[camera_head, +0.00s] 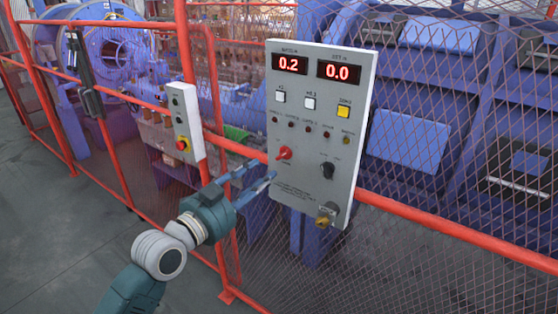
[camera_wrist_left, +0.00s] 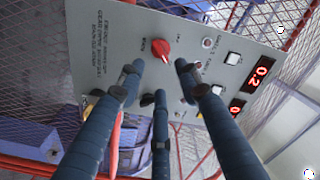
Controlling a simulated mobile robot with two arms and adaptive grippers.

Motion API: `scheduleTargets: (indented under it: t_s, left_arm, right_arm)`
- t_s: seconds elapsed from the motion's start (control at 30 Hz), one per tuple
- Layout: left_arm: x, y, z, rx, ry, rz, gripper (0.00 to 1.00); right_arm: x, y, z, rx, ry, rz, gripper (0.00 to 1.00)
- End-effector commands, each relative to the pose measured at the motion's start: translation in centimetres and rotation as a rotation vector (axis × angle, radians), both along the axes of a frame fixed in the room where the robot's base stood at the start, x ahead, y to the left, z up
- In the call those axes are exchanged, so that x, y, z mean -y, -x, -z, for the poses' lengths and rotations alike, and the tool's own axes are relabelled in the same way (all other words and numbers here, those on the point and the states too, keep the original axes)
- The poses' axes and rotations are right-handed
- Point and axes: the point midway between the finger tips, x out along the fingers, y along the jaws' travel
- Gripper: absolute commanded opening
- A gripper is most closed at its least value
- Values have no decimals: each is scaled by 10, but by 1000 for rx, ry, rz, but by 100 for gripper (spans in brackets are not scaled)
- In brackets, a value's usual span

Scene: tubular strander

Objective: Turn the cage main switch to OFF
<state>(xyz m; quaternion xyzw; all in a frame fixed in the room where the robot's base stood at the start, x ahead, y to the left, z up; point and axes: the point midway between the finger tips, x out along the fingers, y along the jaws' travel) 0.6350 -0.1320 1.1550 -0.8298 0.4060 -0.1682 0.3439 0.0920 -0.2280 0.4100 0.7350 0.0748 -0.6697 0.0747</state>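A grey control panel (camera_head: 310,185) hangs on the fence. It carries a red rotary switch (camera_head: 284,153) at its lower left and a black rotary knob (camera_head: 328,170) to the right. The labels are too small to read, so I cannot tell which switch is named for the cage. My left gripper (camera_head: 258,174) is open and empty, in front of the panel's lower left side, a little below and left of the red switch. In the left wrist view its fingers are spread and the red switch (camera_wrist_left: 161,49) shows beyond their tips, apart from them. My right gripper is out of view.
Red displays (camera_head: 337,72) read 0.2 and 0.0 above several buttons. A brass-coloured piece (camera_head: 326,214) sticks out at the panel's bottom. A small box with a red emergency button (camera_head: 183,144) is to the left. Red fence rails (camera_head: 450,236) and mesh run alongside.

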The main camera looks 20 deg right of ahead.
Motion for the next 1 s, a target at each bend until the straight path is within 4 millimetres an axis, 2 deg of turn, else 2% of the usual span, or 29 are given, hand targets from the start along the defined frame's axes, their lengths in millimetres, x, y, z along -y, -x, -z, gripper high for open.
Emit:
scheduleTargets:
  t_s: [0.17, 0.43, 0.63, 0.97, 1.0]
  left_arm:
    - [28, -20, -4, -2, 2, 1, 34]
    - [59, -46, -2, -2, 3, 0, 34]
    - [70, -54, -1, -1, 2, -1, 34]
    - [71, -56, 0, 0, 2, -1, 34]
    - [71, -56, 0, 0, 2, -1, 26]
  right_arm:
    - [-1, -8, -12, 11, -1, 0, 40]
    - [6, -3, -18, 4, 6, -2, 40]
    - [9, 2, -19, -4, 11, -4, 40]
    - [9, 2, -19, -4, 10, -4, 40]
    - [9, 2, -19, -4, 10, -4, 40]
